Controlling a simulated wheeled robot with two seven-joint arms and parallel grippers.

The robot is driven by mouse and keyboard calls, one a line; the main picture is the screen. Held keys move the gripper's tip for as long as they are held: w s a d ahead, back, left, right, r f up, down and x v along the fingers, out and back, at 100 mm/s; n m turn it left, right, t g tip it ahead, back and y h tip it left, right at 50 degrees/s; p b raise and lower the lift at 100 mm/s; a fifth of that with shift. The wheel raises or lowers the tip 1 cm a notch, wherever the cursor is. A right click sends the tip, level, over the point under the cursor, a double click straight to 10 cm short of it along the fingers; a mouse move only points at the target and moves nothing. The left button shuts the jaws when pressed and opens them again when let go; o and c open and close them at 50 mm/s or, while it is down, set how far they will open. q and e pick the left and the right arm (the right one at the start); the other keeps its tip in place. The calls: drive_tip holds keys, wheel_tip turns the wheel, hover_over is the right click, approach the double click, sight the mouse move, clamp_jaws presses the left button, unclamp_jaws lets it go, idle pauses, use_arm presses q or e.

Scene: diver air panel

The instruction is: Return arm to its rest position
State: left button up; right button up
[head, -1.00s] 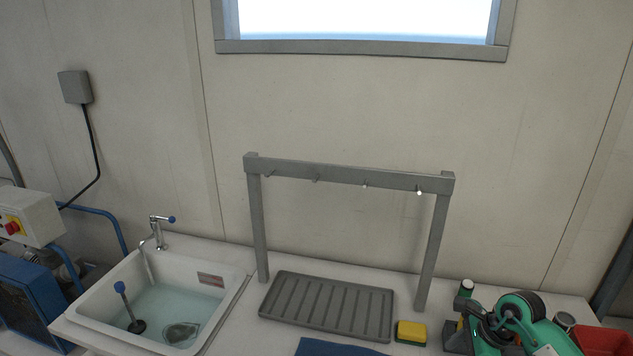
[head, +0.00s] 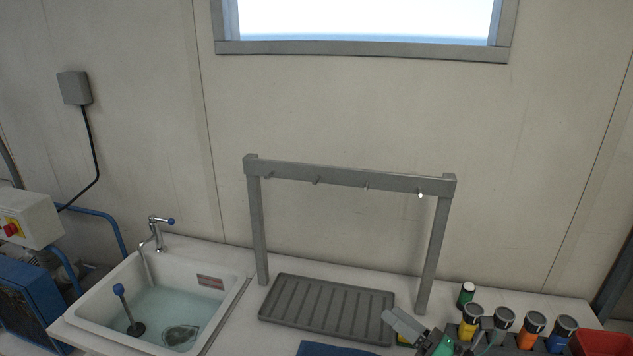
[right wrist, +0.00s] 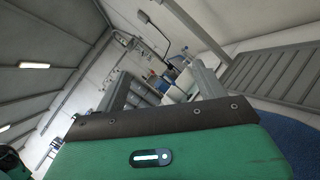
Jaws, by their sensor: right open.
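My right gripper (head: 398,325) shows at the bottom of the head view, low over the counter at the right front corner of the grey drain tray. My green right arm comes in from the bottom right edge of the head view. My left arm and gripper are not in view.
A grey rack (head: 350,176) with bare pegs stands over the ribbed drain tray (head: 326,308). A water-filled sink (head: 160,303) is at left. Several dark-topped canisters (head: 503,325) and a red bin (head: 600,343) stand at right. A blue cloth (head: 330,349) lies in front.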

drive_tip(key=s+d+m+t+h, duration=0.1)
drive_tip(key=d+m+t+h, duration=0.6)
drive_tip(key=m+h, duration=0.8)
drive_tip(key=s+d+f+m+g+h, duration=0.1)
drive_tip(key=s+d+f+m+g, duration=0.1)
drive_tip(key=f+m+g, duration=0.3)
drive_tip(key=s+d+f+m+g+h, duration=0.1)
drive_tip(key=s+d+f+m, duration=0.2)
drive_tip(key=m, duration=0.5)
drive_tip(key=s+a+f+m+g+y, duration=0.1)
drive_tip(key=s+a+f+m+g, duration=0.1)
drive_tip(key=s+f+g, duration=0.35)
drive_tip(key=s+a+f+m+g, duration=0.1)
drive_tip(key=s+f+m+g, duration=0.15)
drive_tip(key=s, duration=0.55)
drive_tip(key=s+a+f+m+g+y, duration=0.1)
drive_tip(key=s+a+f+m+g, duration=0.2)
drive_tip(key=s, duration=0.4)
wheel_tip(320, 180, down, 32)
drive_tip(key=g, duration=0.2)
drive_tip(key=s+d+f, duration=0.2)
drive_tip(key=s+f, duration=0.8)
drive_tip(key=s+d+f+g, duration=0.1)
drive_tip(key=s+d+f, duration=0.1)
drive_tip(key=s+f, duration=0.7)
drive_tip(key=shift+s+d+f+n, duration=0.15)
drive_tip(key=shift+s+f+n, duration=0.2)
